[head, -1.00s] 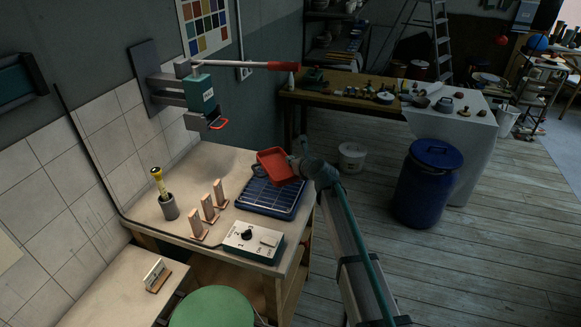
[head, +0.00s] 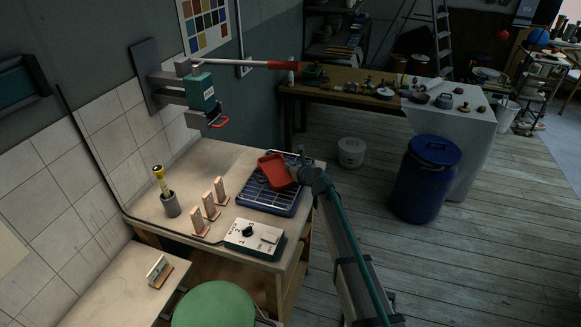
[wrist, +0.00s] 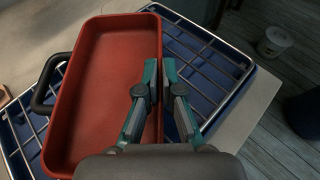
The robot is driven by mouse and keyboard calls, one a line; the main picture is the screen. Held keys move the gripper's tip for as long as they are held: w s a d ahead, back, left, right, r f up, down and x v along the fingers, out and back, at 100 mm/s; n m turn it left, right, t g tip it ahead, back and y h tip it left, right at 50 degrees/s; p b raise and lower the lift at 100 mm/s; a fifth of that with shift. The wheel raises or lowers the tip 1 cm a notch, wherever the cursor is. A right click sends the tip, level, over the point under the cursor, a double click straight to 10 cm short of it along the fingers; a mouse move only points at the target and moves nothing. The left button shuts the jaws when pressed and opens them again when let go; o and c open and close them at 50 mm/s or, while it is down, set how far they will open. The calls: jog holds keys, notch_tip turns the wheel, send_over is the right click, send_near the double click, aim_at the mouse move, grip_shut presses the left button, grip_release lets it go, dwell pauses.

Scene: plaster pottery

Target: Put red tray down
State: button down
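The red tray (head: 274,169) is held above the blue rack (head: 272,203) on the workbench in the head view. The wrist view shows the empty red tray (wrist: 105,80) from above, with the metal wires of the blue rack (wrist: 215,70) beneath and beside it. My gripper (head: 296,173) is at the tray's right side. In the wrist view its fingers (wrist: 162,85) straddle the tray's right wall and are shut on it. Whether the tray's underside touches the rack cannot be told.
A wall-mounted press with a red lever (head: 200,90) hangs behind. A blue barrel (head: 428,180) stands on the floor at right.

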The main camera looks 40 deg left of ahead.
jog(key=shift+f, duration=0.15)
jog(key=c, duration=1.3)
grip_release()
